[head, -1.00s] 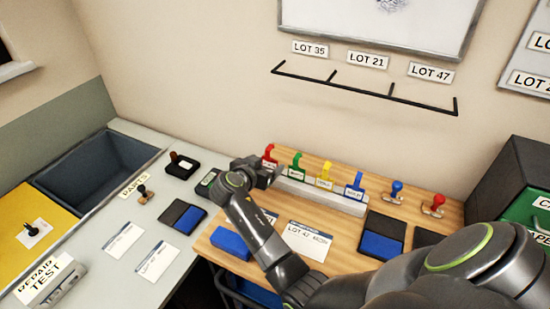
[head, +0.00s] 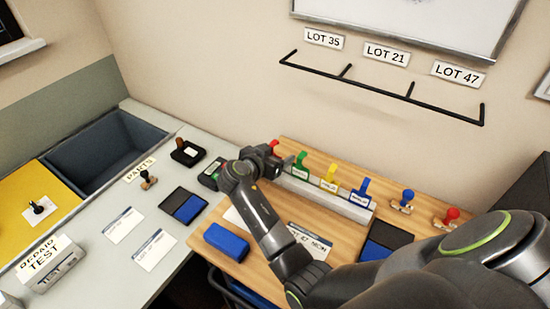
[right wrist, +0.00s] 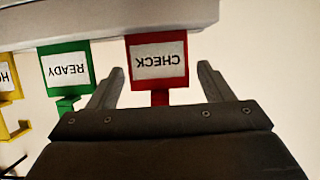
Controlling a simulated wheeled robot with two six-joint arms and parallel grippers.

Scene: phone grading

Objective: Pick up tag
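A red tag reading CHECK (right wrist: 158,60) stands at the left end of a row of tags. In the right wrist view it appears upside down between the two fingers of my right gripper (right wrist: 161,70). The fingers are open, one on each side, with gaps to the tag. In the head view the red tag (head: 273,144) is mostly hidden behind my right gripper (head: 280,160). A green tag reading READY (right wrist: 66,70), a yellow tag (head: 329,174) and a blue tag (head: 361,189) stand to its right in the head view. My left gripper is not in view.
The tags stand in a pale rack (head: 340,207) on the wooden table (head: 283,255). Blue and red-handled stamps (head: 447,217) stand to the right. A blue block (head: 226,241) lies in front. A black rail (head: 380,89) is on the wall above.

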